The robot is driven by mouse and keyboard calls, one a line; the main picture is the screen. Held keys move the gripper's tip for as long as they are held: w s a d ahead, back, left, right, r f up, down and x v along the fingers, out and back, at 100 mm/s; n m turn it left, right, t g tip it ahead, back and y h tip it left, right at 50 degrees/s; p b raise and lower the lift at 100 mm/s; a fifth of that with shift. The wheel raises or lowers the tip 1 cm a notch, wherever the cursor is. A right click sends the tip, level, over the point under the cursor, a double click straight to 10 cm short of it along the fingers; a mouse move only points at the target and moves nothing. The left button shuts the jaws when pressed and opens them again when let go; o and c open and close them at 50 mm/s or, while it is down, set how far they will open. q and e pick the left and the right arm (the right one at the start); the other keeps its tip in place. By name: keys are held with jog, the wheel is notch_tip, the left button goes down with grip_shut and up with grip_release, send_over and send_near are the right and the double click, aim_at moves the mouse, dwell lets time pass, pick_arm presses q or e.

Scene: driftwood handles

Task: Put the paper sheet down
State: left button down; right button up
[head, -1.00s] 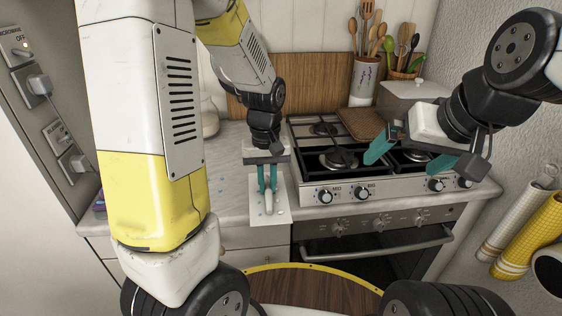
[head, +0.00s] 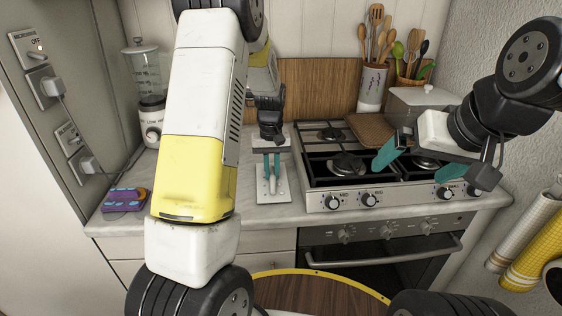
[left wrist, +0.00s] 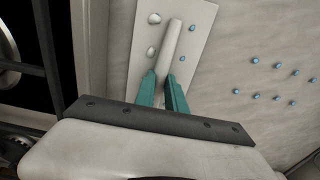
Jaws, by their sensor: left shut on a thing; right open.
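The paper sheet (head: 283,193) is a flat white rectangle over the counter, left of the stove. A pale driftwood-like handle (head: 271,188) stands on it. My left gripper (head: 271,177) is shut on this handle with its teal fingers. The left wrist view shows the sheet (left wrist: 203,14) with pale, pebble-like bits on it and the fingers (left wrist: 164,82) on both sides of the handle. I cannot tell if the sheet touches the counter. My right gripper (head: 419,161) is open and empty above the stove.
The stove (head: 345,165) stands just right of the sheet. A blender (head: 147,95) and a purple thing (head: 125,199) are at the left on the counter (head: 245,203). Utensil holders stand behind the stove. Small blue dots (left wrist: 275,98) mark the counter beside the sheet.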

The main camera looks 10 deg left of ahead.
aim_at(272, 173)
pick_arm(q)
jog(key=shift+f, duration=0.2)
jog(key=c, duration=1.4)
grip_release()
jog(key=shift+r, duration=0.1)
notch_tip(272, 173, up, 12)
jog(key=s+r+m+t+h, duration=0.1)
jog(key=s+r+t+h, duration=0.15)
jog(key=s+r, duration=0.7)
jog(key=s+m+t, duration=0.1)
jog(key=s, duration=0.4)
jog(key=s+d+r+m+t, duration=0.1)
jog(key=s, duration=0.4)
jog(key=s+d+r+t, duration=0.1)
jog(key=s, duration=0.5)
jog(key=shift+d+m+t, duration=0.25)
jog(key=shift+m+t, duration=0.1)
jog(key=shift+m, duration=0.05)
